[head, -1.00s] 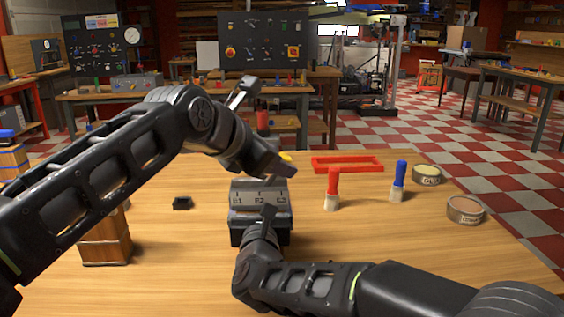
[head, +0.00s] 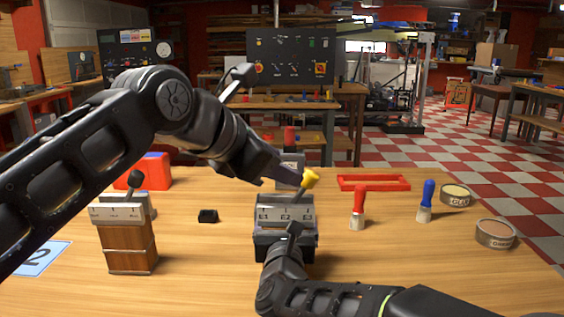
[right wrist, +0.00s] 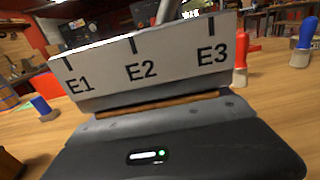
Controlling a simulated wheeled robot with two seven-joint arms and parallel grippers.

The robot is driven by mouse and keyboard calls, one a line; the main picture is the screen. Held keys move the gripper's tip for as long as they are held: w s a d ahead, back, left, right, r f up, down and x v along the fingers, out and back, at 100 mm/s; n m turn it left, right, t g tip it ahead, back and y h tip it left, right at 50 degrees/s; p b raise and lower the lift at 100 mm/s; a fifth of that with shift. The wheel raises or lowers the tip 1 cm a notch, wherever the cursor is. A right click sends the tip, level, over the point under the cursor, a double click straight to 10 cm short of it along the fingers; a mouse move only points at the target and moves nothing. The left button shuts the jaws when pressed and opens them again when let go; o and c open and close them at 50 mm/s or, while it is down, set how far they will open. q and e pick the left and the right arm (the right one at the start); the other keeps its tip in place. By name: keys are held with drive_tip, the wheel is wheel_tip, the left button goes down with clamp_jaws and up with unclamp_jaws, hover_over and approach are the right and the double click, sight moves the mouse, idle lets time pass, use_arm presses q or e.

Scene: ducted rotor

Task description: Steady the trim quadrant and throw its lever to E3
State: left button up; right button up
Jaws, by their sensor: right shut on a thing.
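The trim quadrant (head: 270,243) is a dark box with a grey sloped plate marked E1, E2 and E3; the plate (right wrist: 105,82) fills the upper right wrist view. Its lever has a yellow knob (head: 310,178) and leans right, with the knob above the E3 mark.
A wooden block with a grey plate and black-knobbed lever (head: 128,240) stands left.

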drive_tip(key=o, duration=1.6)
drive_tip(key=shift+o, duration=0.2)
drive_tip(key=shift+s, duration=0.1)
drive_tip(key=s, duration=1.1)
drive_tip(key=shift+s+a, duration=0.15)
drive_tip(key=shift+s, duration=0.25)
